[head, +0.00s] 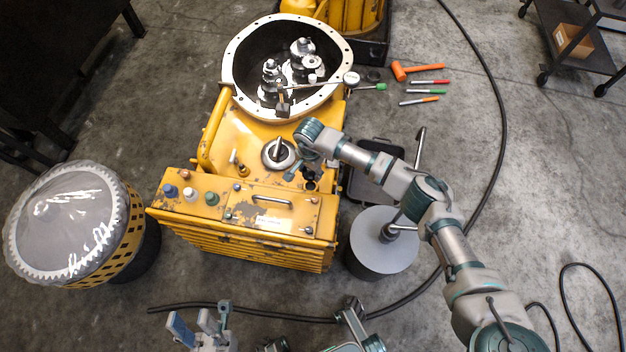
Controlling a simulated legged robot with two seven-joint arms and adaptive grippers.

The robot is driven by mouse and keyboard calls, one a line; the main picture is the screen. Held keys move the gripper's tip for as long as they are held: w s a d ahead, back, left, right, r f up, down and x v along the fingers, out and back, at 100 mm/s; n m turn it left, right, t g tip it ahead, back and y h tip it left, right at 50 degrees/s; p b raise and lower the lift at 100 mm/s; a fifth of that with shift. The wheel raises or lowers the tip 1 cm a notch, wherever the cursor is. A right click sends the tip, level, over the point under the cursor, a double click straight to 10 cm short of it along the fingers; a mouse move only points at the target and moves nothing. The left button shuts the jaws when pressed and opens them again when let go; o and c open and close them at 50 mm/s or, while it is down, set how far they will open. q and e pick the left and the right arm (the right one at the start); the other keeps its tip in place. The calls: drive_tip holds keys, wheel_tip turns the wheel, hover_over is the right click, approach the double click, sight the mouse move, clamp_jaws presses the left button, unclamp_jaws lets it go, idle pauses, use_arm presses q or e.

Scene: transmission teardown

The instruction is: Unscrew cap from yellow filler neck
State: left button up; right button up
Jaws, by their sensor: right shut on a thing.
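The yellow transmission housing (228,125) stands in the middle of the head view. My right gripper (301,172) reaches down to the right side of its top, near the front panel. It is shut on a small dark part (310,174), apparently the cap; the fingers and wrist largely hide it. The filler neck under it cannot be made out clearly, nor whether the cap still touches it. My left gripper (203,326) is at the bottom edge, in front of the housing, with its fingers apart and nothing seen between them.
A round grey stand (383,245) and a dark tray (366,185) sit right of the housing. A wrapped gear drum (70,222) stands at left. An orange mallet (400,71) and several hand tools lie on the floor. A black hose (497,130) curves across the right side.

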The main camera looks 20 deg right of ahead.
sight(310, 171)
drive_tip(key=shift+r, duration=0.95)
drive_tip(key=shift+r+p, duration=0.95)
drive_tip(key=shift+r, duration=0.7)
drive_tip(key=shift+f, duration=0.1)
